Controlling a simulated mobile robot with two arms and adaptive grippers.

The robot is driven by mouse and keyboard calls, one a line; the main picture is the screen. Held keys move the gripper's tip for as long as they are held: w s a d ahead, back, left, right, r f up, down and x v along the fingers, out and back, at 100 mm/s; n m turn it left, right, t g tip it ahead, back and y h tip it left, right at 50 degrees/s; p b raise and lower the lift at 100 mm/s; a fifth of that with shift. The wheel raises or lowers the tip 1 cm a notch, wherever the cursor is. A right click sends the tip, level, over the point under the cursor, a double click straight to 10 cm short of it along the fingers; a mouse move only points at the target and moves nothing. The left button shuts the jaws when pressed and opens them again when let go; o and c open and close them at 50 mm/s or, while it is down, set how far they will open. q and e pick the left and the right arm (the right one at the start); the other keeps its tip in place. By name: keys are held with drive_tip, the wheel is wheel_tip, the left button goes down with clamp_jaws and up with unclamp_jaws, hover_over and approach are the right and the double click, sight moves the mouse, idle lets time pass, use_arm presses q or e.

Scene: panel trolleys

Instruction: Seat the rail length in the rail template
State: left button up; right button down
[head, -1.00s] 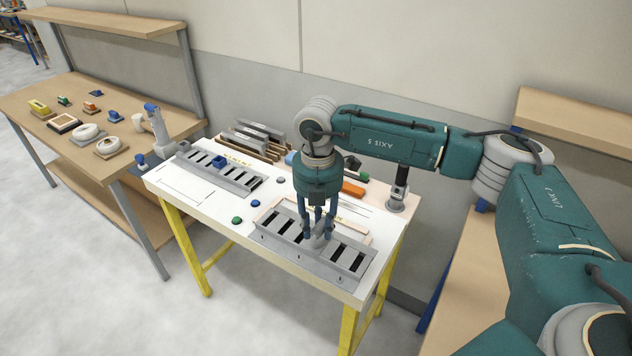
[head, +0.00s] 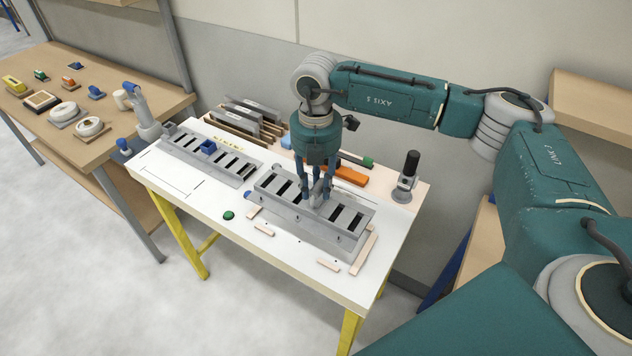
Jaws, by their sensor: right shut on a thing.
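The rail length (head: 343,238) is a grey slotted bar below my right gripper (head: 317,198). My right gripper points down and is shut on the raised grey part at the middle of the rail. The rail template shows as pale wooden strips on the white table: a right end strip (head: 364,252), front strips (head: 328,265) and a short left piece (head: 254,212). The rail lies between the end strips in the picture, with white table showing between it and the front strips. Its back side is hidden, and I cannot tell whether its underside touches the table. My left gripper is not in view.
Another grey slotted rail (head: 187,152) with a blue block (head: 208,147) lies to the left. Upright panels (head: 240,118), an orange piece (head: 350,177) and a black-topped post (head: 408,172) stand behind. A green knob (head: 228,215) lies in front.

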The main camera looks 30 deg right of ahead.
sight(316, 205)
drive_tip(key=shift+w+f, duration=0.1)
drive_tip(key=shift+w+d+f+b, duration=0.1)
drive_tip(key=shift+w+f+b, duration=0.05)
drive_tip(key=shift+f+b, duration=1.05)
drive_tip(key=shift+f, duration=0.1)
drive_tip(key=shift+f+b, duration=0.3)
drive_tip(key=shift+f, duration=0.05)
wheel_tip(316, 205, down, 4)
drive_tip(key=b, duration=0.3)
drive_tip(key=shift+f, duration=0.1)
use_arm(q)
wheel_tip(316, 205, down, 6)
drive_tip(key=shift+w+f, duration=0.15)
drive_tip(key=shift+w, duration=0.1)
use_arm(e)
drive_tip(key=shift+f, duration=0.15)
use_arm(q)
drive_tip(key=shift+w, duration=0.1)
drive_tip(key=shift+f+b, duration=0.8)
drive_tip(key=shift+b, duration=0.2)
use_arm(e)
drive_tip(key=shift+f, duration=1)
